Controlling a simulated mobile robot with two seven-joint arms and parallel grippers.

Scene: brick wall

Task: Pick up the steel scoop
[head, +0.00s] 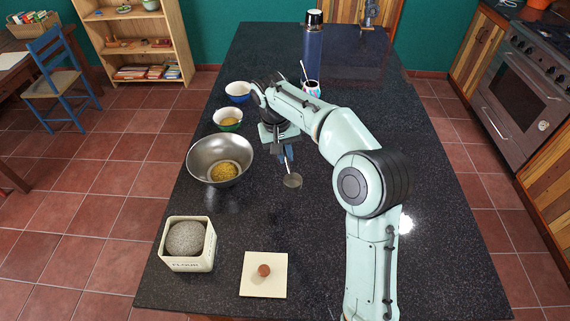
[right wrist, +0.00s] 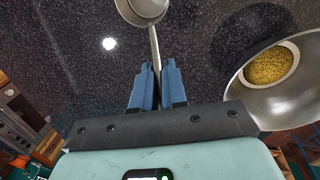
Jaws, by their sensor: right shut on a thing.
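The steel scoop (head: 292,181) shows in the head view just below my right gripper (head: 287,152), to the right of the large steel bowl. In the right wrist view the blue fingers of my right gripper (right wrist: 156,80) are shut on the thin handle of the scoop (right wrist: 154,46). The scoop's round cup is at the top edge there, partly cut off. I cannot tell how far the scoop is above the dark counter (head: 325,240). My left gripper is not in view.
A large steel bowl (head: 205,151) with yellow grains stands left of the gripper. Behind it are a green bowl (head: 228,126) and a blue bowl (head: 238,98). A flour box (head: 188,263), a lid with a knob (head: 264,286), a patterned cup (head: 311,89) and a tall flask (head: 313,50) also stand there.

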